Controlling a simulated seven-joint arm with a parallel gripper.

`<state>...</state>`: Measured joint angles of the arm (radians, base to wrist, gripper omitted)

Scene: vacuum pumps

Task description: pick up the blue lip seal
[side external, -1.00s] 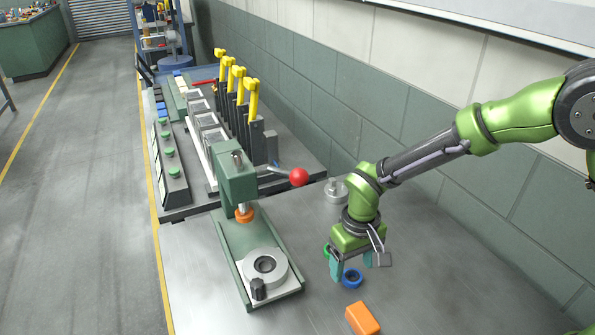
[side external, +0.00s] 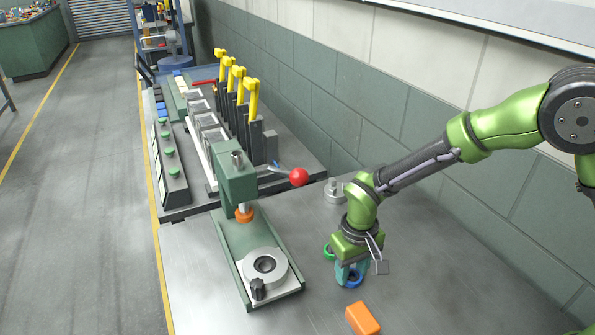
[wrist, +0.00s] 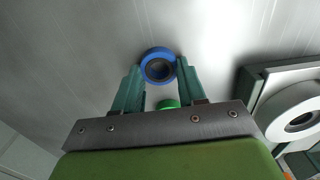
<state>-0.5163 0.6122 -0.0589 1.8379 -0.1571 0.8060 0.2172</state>
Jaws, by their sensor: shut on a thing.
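The blue lip seal (wrist: 158,53) is a blue ring with a dark centre. In the wrist view it sits between the tips of my gripper (wrist: 160,75), whose teal fingers are shut on it from both sides. In the side view my gripper (side external: 352,274) points down at the table, and the blue seal (side external: 355,281) shows partly behind the fingers, at or very near the table surface. A green ring (side external: 328,252) lies just behind and left of the gripper; part of it (wrist: 169,103) also shows between the fingers in the wrist view.
A green press (side external: 238,185) with a red-knobbed lever and a white ring fixture (side external: 283,270) stands left of the gripper. An orange block (side external: 362,318) lies in front. A grey metal part (side external: 335,190) stands behind. The table to the right is clear.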

